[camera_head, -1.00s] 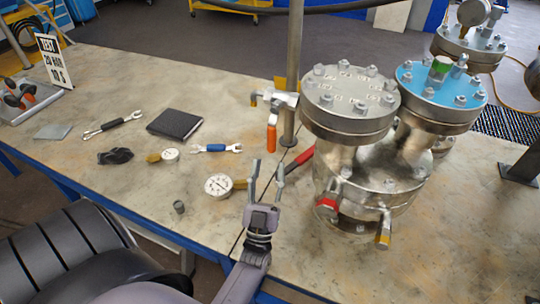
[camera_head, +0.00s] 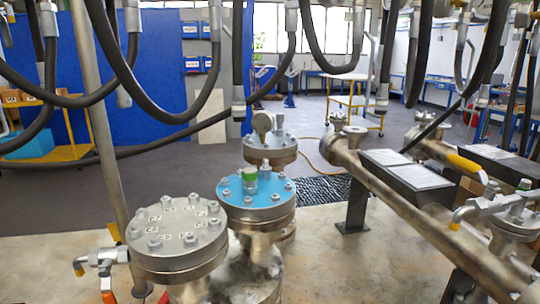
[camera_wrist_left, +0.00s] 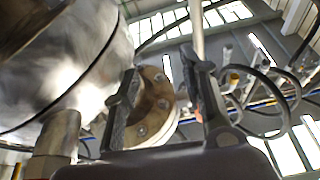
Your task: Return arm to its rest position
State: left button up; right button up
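My left gripper (camera_wrist_left: 160,66) shows only in the left wrist view. Its two dark fingers stand apart with nothing held between them. A bolted flange (camera_wrist_left: 155,107) shows behind the fingers, and a large shiny metal body (camera_wrist_left: 85,75) fills the upper left. I cannot tell whether the gripper touches either one. In the head view, a grey-topped flanged vessel (camera_head: 175,238) stands at the bottom, with a blue-topped vessel (camera_head: 252,196) behind it to the right. My right gripper is in neither view.
A valve with an orange handle (camera_head: 104,262) and a vertical pole (camera_head: 106,150) stand left of the vessels. Black hoses (camera_head: 165,108) hang across the top. A long metal pipe (camera_head: 420,228) runs along the right. Bare tabletop (camera_head: 335,250) shows between vessels and pipe.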

pick_arm(q)
jog(key=s+d+f+m+g+h, duration=0.35)
jog(key=d+f+g+h, duration=0.2)
jog(key=f+g, duration=0.3)
jog(key=s+d+f+g, duration=0.1)
jog(key=s+f+g, duration=0.1)
jog(key=s+g, duration=0.5)
jog(key=s+d+f+g, duration=0.2)
jog(key=s+g, duration=0.1)
jog(key=s, duration=0.9)
notch_tip(320, 180, down, 23)
jog(key=s+g+p, duration=0.1)
jog(key=p, duration=0.1)
jog(key=s+a+f+g, duration=0.1)
jog(key=s+a+f, duration=0.2)
jog(key=s+f, duration=1.2)
jog(key=shift+s+f+m+p, duration=0.2)
jog(key=shift+s+m+p, duration=0.25)
jog(key=shift+s, duration=0.45)
jog(key=shift+a+y, duration=0.1)
jog(key=shift+y, duration=0.15)
